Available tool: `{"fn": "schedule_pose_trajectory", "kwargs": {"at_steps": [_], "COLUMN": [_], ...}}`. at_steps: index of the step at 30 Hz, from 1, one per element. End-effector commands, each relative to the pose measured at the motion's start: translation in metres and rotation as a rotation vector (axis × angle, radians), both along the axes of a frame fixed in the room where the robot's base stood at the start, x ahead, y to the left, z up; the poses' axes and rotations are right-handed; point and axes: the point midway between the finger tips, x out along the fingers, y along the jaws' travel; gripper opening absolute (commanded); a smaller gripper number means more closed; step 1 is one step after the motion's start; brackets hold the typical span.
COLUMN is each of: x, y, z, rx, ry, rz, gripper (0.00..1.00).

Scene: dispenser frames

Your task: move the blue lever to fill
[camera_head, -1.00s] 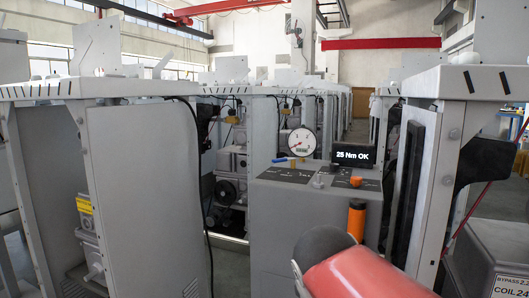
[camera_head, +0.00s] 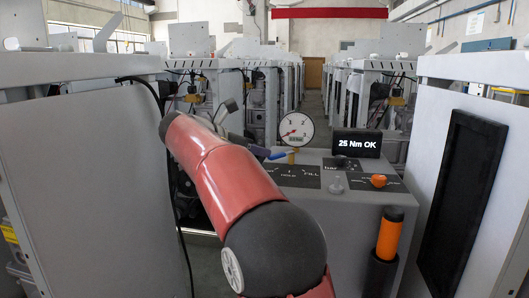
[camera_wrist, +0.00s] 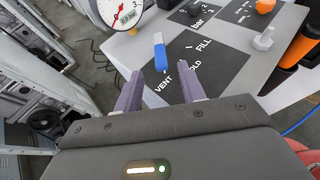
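The blue lever (camera_wrist: 160,54) lies over the grey dispenser top (camera_wrist: 150,22) in the wrist view, its near end close to the VENT label. It also shows in the head view (camera_head: 278,155), small, beside a brass fitting under the gauge. A black label plate (camera_wrist: 215,55) reads VENT, HOLD and FILL; FILL is to the right of the lever in the wrist view. My gripper (camera_wrist: 162,92) is open, its two purple fingers apart with nothing between them. The lever is ahead of the fingertips, roughly in line with the gap. I cannot tell whether they touch.
A round gauge (camera_head: 296,129) stands behind the lever. A display (camera_head: 357,143) reads "25 Nm OK". An orange knob (camera_head: 378,181), a metal bolt (camera_head: 336,185) and an orange-handled tool (camera_head: 390,233) are to the right. Tall grey cabinets (camera_head: 85,190) flank the dispenser.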

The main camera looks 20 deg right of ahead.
Motion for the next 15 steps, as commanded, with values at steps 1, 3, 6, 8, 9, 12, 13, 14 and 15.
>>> {"fn": "schedule_pose_trajectory", "kwargs": {"at_steps": [1, 3, 6, 8, 9, 12, 13, 14, 15], "x": [0.002, 0.005, 0.008, 0.010, 0.011, 0.012, 0.012, 0.013, 0.013], "y": [-0.010, -0.020, -0.032, -0.038, -0.040, -0.044, -0.045, -0.045, -0.045], "z": [-0.005, -0.009, -0.014, -0.017, -0.018, -0.020, -0.020, -0.020, -0.020], "rx": [0.000, 0.001, 0.001, 0.002, 0.002, 0.002, 0.002, 0.002, 0.002], "ry": [0.002, 0.001, 0.000, 0.000, -0.001, 0.000, 0.000, 0.000, -0.001], "rz": [-0.005, -0.004, -0.003, -0.004, -0.002, -0.001, 0.000, 0.000, -0.001], "gripper": [0.40, 0.40, 0.40, 0.40, 0.40, 0.40, 0.40, 0.40, 0.40]}}
